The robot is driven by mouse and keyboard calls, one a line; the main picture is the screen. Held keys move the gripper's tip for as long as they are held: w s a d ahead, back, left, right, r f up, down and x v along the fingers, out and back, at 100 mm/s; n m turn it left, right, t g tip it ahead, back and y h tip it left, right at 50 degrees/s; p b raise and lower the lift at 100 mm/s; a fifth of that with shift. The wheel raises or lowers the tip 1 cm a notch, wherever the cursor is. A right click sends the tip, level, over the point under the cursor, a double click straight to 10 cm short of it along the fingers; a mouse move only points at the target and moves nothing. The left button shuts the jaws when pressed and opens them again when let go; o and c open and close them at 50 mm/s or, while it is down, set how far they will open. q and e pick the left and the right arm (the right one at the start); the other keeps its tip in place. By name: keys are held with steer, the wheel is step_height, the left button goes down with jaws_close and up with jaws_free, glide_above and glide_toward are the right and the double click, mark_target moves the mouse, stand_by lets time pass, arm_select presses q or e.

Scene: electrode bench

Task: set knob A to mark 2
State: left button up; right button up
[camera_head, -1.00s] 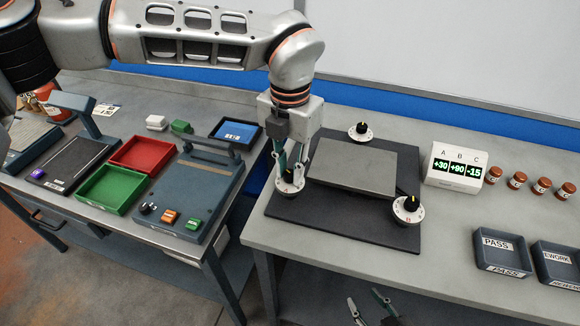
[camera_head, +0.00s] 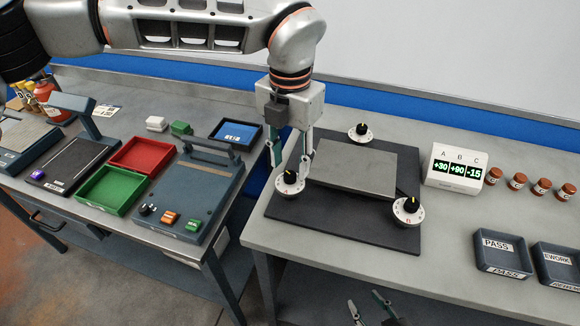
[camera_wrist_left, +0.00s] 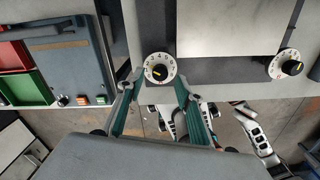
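The front-left knob (camera_head: 289,181), which I take to be knob A, is a black knob on a white numbered dial at the plate's corner. It also shows in the left wrist view (camera_wrist_left: 158,71), with a yellow pointer toward the dial's upper left; the exact mark is too small to read surely. My left gripper (camera_head: 290,158) is open and empty just above this knob, its fingers to either side and apart from it. My right gripper (camera_head: 369,304) is low at the bottom edge, below the bench top, open and empty. The display (camera_head: 457,168) reads A +30, B +90, C -15.
Two other knobs stand at the back (camera_head: 360,131) and front right (camera_head: 407,210) of the dark base plate (camera_head: 345,225), around a raised grey plate (camera_head: 354,167). Brown-capped jars and trays (camera_head: 503,254) lie right. A separate bench with bins stands left.

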mark_target(290, 174)
arm_select(q)
step_height(290, 174, up, 9)
stand_by(0.3)
steer(key=shift+r, duration=0.1)
